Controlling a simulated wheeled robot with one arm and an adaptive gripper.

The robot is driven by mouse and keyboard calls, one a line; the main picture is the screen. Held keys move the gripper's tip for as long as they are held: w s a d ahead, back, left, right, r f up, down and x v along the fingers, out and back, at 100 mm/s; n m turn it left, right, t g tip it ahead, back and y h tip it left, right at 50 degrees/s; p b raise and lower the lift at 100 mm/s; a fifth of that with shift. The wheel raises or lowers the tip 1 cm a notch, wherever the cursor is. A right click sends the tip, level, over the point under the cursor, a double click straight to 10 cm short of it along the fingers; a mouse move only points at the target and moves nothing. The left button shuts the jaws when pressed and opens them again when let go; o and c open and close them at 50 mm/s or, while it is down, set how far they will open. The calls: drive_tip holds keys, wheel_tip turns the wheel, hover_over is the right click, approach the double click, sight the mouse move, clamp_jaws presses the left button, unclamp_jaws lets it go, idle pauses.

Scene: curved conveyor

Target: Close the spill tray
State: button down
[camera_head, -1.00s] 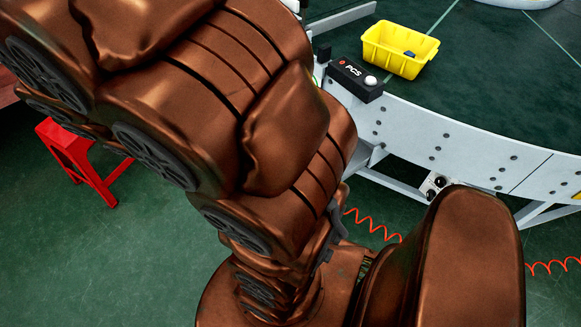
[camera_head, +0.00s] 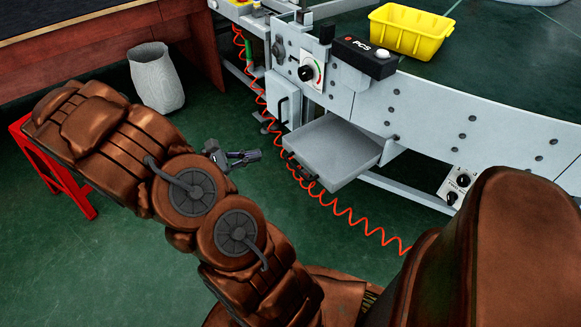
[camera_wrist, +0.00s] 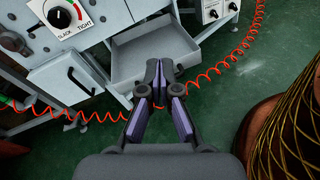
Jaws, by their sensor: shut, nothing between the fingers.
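The spill tray (camera_head: 331,150) is a grey drawer under the conveyor frame, pulled out toward me in the head view. In the wrist view the tray (camera_wrist: 153,54) shows its inside and front edge, just beyond the fingertips. My gripper (camera_head: 252,156) is left of the tray's front in the head view, with a small gap seen between them. In the wrist view my gripper (camera_wrist: 160,68) has its fingertips together and empty, pointing at the tray's front. I cannot tell whether the fingertips touch it; they hide part of the front panel.
A coiled red hose (camera_head: 345,210) hangs around the tray front. A grey cabinet door (camera_head: 284,103) with a handle and a dial (camera_head: 306,72) are left of the tray. A yellow bin (camera_head: 409,31) stands on the conveyor. A grey waste bin (camera_head: 156,77) and red stool (camera_head: 55,168) stand left.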

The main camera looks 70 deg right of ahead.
sight(297, 152)
drive_tip(key=w+d+f+n+t+h+b, duration=0.1)
drive_tip(key=w+d+f+n+h+b, duration=0.15)
drive_tip(key=f, duration=0.55)
drive_tip(key=w+d+f+n+h+b, duration=0.1)
drive_tip(key=d+f+n+b, duration=0.25)
drive_tip(key=f, duration=0.35)
drive_tip(key=shift+m, duration=0.4)
drive_tip(key=b+x, duration=0.1)
drive_tip(key=x, duration=0.3)
drive_tip(key=b+x, duration=0.2)
drive_tip(key=x, duration=0.2)
drive_tip(key=b+x, duration=0.2)
drive_tip(key=x, duration=0.2)
drive_tip(key=shift+s+f, duration=0.2)
drive_tip(key=shift+f, duration=0.15)
drive_tip(key=shift+s+d+r, duration=0.1)
drive_tip(key=shift+s+d, duration=0.2)
drive_tip(key=shift+d, duration=0.3)
